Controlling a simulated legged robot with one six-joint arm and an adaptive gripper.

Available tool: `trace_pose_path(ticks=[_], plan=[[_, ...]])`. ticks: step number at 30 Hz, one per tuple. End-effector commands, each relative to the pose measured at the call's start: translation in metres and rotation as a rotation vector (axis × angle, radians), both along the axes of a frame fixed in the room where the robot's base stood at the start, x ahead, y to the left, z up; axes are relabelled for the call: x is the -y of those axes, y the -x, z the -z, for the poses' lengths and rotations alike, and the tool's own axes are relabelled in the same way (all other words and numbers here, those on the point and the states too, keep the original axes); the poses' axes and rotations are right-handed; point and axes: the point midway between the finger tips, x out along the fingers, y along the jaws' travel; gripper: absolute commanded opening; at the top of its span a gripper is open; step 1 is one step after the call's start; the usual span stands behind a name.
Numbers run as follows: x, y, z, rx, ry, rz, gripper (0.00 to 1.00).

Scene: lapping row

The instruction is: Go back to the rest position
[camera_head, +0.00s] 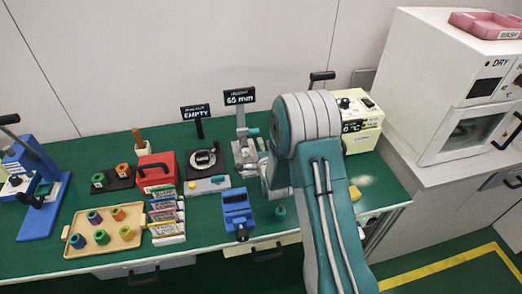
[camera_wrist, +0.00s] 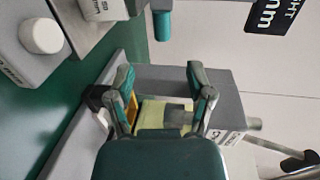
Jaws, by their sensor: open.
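My gripper (camera_wrist: 160,82) shows in the wrist view with its two teal-and-grey fingers spread apart. The gap between the fingertips looks empty. Behind it are a grey box-shaped body (camera_wrist: 225,88) and a pale yellow surface. In the head view my teal-and-white arm rises over the right part of the green bench (camera_head: 385,195). The arm hides most of my gripper there. The height gauge with the "65 mm" sign (camera_head: 239,97) stands just left of the arm.
A cream machine (camera_head: 365,112) stands behind the arm, and a white oven marked DRY (camera_head: 440,90) is at right.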

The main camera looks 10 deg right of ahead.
Motion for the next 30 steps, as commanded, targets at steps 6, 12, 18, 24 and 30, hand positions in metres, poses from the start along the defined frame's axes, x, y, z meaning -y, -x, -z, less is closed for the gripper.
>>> trace_pose_path(ticks=[6,12,18,24,30], plan=[[0.0,0.012,-0.002,0.0,0.0,0.0,0.68],[0.0,0.011,-0.002,0.0,0.0,0.0,0.68],[0.0,0.011,-0.002,0.0,0.001,0.0,0.68],[0.0,0.012,-0.031,-0.045,0.088,-0.016,0.68],[0.0,0.027,-0.085,-0.163,0.289,-0.071,0.68]])
